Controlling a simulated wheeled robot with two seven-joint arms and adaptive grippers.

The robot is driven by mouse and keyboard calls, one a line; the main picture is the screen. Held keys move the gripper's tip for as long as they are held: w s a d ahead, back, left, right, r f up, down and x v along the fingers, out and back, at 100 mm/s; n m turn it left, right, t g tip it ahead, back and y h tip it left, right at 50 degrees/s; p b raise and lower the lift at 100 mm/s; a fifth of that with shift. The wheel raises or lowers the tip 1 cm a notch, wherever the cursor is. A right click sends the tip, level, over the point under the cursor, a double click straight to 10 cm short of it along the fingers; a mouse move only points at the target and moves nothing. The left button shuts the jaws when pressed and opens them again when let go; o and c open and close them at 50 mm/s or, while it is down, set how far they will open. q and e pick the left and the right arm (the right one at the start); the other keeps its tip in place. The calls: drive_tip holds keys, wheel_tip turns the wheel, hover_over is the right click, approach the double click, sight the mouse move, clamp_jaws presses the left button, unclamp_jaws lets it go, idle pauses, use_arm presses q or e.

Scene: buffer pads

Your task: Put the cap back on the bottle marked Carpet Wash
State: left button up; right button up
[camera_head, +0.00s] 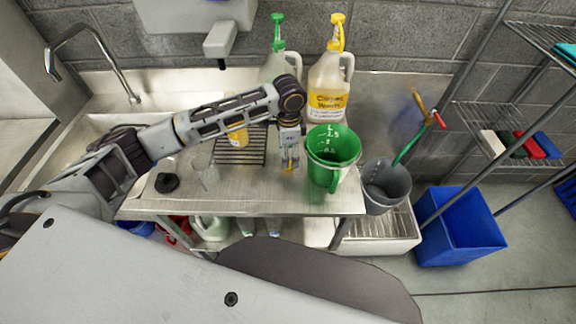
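The bottle marked Carpet Wash (328,90) stands upright at the back of the steel counter, white with a yellow label. No separate cap is clear elsewhere. My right gripper is not in view.
A green measuring jug (333,150) stands close right of my gripper, with a grey bucket (385,185) beyond it. A green-topped bottle (277,60) stands behind my arm. A dark round object (167,183) lies at left.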

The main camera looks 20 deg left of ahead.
use_arm(q)
drive_tip(key=shift+f, duration=0.75)
wheel_tip(320, 180, down, 3)
drive_tip(key=shift+r, duration=0.15)
drive_tip(key=shift+f, duration=0.5)
drive_tip(key=shift+c, duration=0.6)
drive_tip(key=c, duration=0.6)
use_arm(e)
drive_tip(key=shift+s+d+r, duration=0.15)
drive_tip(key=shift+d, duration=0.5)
